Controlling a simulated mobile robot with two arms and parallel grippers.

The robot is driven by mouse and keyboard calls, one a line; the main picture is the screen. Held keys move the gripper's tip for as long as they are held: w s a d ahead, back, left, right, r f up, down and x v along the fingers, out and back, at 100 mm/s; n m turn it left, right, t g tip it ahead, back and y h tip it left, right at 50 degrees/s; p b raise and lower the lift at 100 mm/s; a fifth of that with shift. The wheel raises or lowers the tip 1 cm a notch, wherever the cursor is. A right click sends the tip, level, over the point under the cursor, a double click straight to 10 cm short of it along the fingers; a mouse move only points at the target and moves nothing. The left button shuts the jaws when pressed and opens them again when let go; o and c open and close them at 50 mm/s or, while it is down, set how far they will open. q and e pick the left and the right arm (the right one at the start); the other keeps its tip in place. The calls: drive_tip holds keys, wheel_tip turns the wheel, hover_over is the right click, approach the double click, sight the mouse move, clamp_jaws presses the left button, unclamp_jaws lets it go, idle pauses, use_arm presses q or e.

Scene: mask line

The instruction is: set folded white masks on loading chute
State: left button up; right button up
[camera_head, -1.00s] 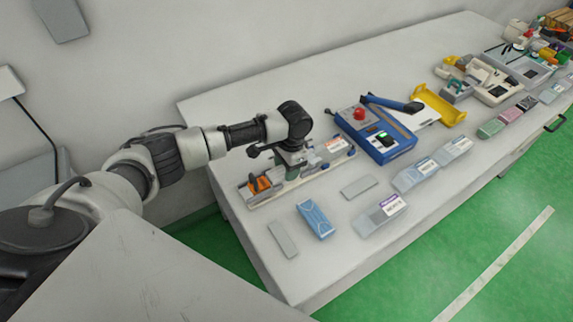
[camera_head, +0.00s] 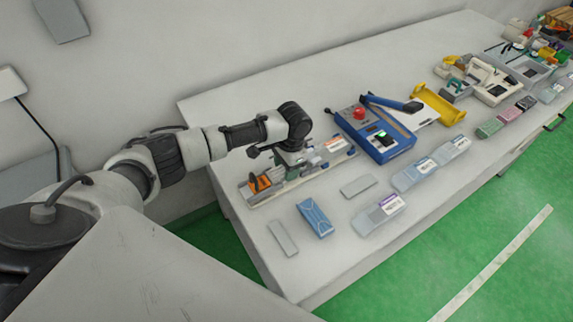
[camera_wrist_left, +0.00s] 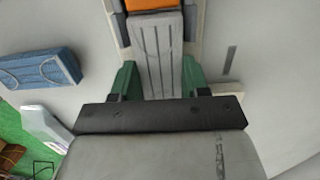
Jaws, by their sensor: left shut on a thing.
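My left gripper (camera_head: 291,168) is over the middle of the long narrow chute (camera_head: 262,198) on the white table. In the left wrist view its green fingers (camera_wrist_left: 158,80) are shut on the sides of a folded white mask (camera_wrist_left: 155,50) with long pleats. The mask lies along the chute, its far end by an orange block (camera_wrist_left: 150,4). I cannot tell whether it rests fully on the chute. Two flat, pale grey-white pieces, probably folded masks, lie on the table, one at front left (camera_head: 283,238) and one nearer the middle (camera_head: 359,186). My right gripper is not in view.
A blue pleated mask (camera_head: 315,218) lies in front of the chute. A clear box with a purple label (camera_head: 380,214) stands to its right, with more boxes (camera_head: 415,174) beyond. A blue device with a red knob (camera_head: 376,135) stands right of the chute.

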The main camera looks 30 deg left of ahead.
use_arm(q)
drive_tip(key=shift+p, duration=0.35)
idle(0.6)
drive_tip(key=shift+f, duration=0.1)
drive_tip(key=o, duration=1)
drive_tip(key=shift+c, duration=0.2)
drive_tip(key=shift+r+p, duration=1)
drive_tip(key=shift+p, duration=0.2)
drive_tip(key=shift+r, duration=0.1)
wheel_tip(320, 180, up, 6)
drive_tip(key=p, duration=0.7)
